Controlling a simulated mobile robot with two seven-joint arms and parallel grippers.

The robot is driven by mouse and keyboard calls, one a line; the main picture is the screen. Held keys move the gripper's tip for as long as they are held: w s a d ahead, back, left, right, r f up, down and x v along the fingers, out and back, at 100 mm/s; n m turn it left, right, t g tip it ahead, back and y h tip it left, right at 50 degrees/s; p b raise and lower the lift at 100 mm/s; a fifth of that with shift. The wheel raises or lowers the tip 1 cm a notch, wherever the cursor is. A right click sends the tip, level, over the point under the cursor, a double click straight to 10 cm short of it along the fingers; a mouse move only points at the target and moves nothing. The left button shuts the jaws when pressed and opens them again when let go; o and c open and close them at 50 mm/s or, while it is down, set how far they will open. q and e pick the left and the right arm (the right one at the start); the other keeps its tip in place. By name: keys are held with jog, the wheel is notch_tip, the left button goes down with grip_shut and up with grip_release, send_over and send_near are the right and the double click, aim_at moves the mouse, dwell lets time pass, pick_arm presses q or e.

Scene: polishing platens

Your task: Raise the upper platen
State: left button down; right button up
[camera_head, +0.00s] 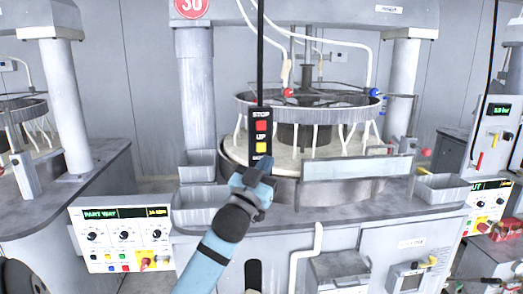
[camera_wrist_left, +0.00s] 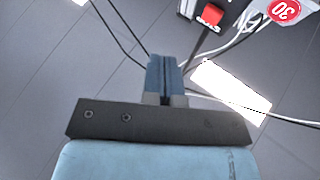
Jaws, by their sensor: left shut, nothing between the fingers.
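A black control pendant (camera_head: 261,138) hangs on a dark rod in front of the middle machine. Its red button (camera_head: 261,126) sits below the word STOP, and its yellow button (camera_head: 261,147) below the word UP. A lower label is partly hidden by my left gripper (camera_head: 254,172), which is just below the pendant's visible face. Whether they touch cannot be told. In the left wrist view, my left gripper's fingers (camera_wrist_left: 165,77) are together and empty, and a red button (camera_wrist_left: 211,14) shows beyond them. The upper platen (camera_head: 310,110) is a grey ring above the lower platen (camera_head: 240,158). My right gripper is not seen.
A control panel (camera_head: 121,235) with dials stands at lower left, another (camera_head: 489,206) at right. Grey trays (camera_head: 438,188) and a pale panel (camera_head: 356,169) border the platens. White hoses (camera_head: 369,66) run down to the upper platen. Another machine (camera_head: 62,100) stands at left.

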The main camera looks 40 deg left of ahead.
aim_at(261, 152)
pick_arm(q)
jog(key=shift+w, duration=0.1)
jog(key=shift+w+a+f, duration=0.1)
jog(key=shift+w+a, duration=0.8)
jog(key=shift+a, duration=0.25)
jog(key=shift+w+a+r, duration=0.1)
jog(key=shift+w+a, duration=0.8)
jog(key=shift+a, duration=0.2)
jog(key=shift+w+a+f, duration=0.1)
jog(key=shift+w+a, duration=0.8)
jog(key=shift+a, duration=0.25)
jog(key=shift+a, duration=0.1)
jog(key=shift+w+a, duration=0.25)
